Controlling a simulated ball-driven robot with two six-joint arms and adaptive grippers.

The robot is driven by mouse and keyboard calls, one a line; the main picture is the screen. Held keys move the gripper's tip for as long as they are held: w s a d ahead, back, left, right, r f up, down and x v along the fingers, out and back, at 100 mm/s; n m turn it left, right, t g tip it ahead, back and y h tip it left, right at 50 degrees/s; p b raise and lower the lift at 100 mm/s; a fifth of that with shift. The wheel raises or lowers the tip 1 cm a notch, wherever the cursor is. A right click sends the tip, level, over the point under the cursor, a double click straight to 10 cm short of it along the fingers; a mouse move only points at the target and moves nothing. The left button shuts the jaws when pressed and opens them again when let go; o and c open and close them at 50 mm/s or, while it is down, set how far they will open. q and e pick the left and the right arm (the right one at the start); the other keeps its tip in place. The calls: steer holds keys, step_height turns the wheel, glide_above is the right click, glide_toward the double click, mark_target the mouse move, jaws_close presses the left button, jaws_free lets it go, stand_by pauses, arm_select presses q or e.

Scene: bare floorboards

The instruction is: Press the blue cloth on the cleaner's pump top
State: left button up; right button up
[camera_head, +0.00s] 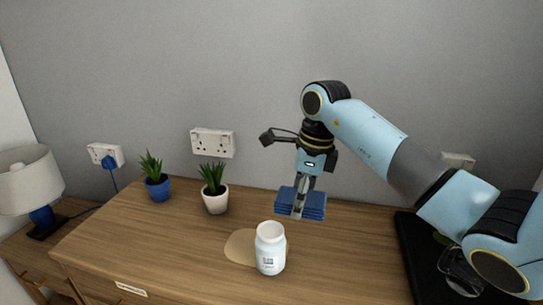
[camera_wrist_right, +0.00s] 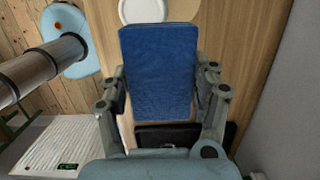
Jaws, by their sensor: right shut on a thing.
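The blue cloth (camera_head: 311,204) is a folded stack, held above the wooden table. My right gripper (camera_head: 299,205) is shut on it, with the fingers pointing down. In the right wrist view the cloth (camera_wrist_right: 160,72) fills the space between the fingers of my right gripper (camera_wrist_right: 160,92). The cleaner (camera_head: 270,249) is a white bottle with a small label, upright on the table, in front and to the left of the cloth. The cloth and the bottle look apart. I cannot make out a pump on its top. My left gripper is not in view.
A tan round mat (camera_head: 239,246) lies beside the bottle. A white-potted plant (camera_head: 215,199) and a blue-potted plant (camera_head: 157,187) stand at the back left. A lamp (camera_head: 30,180) is at far left. A black tray (camera_head: 418,262) with a glass item (camera_head: 458,268) is at right.

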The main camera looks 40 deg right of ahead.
steer(key=r+p, duration=0.2)
steer(key=p, duration=0.1)
glide_above(269, 229)
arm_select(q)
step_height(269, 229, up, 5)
arm_select(e)
step_height(269, 229, down, 2)
steer(key=shift+s+d+f+m+b, duration=0.15)
steer(key=shift+m+b, duration=0.25)
steer(key=shift+b, duration=0.25)
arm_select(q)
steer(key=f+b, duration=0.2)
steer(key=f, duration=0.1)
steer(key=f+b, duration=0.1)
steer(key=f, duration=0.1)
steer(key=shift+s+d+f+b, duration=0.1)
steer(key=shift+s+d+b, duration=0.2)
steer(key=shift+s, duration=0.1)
arm_select(e)
step_height(269, 229, down, 4)
steer(key=shift+f, duration=0.15)
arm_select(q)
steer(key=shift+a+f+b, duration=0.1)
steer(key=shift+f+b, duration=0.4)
arm_select(e)
steer(key=shift+f, duration=0.55)
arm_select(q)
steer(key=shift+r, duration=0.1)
arm_select(e)
steer(key=shift+r, duration=0.1)
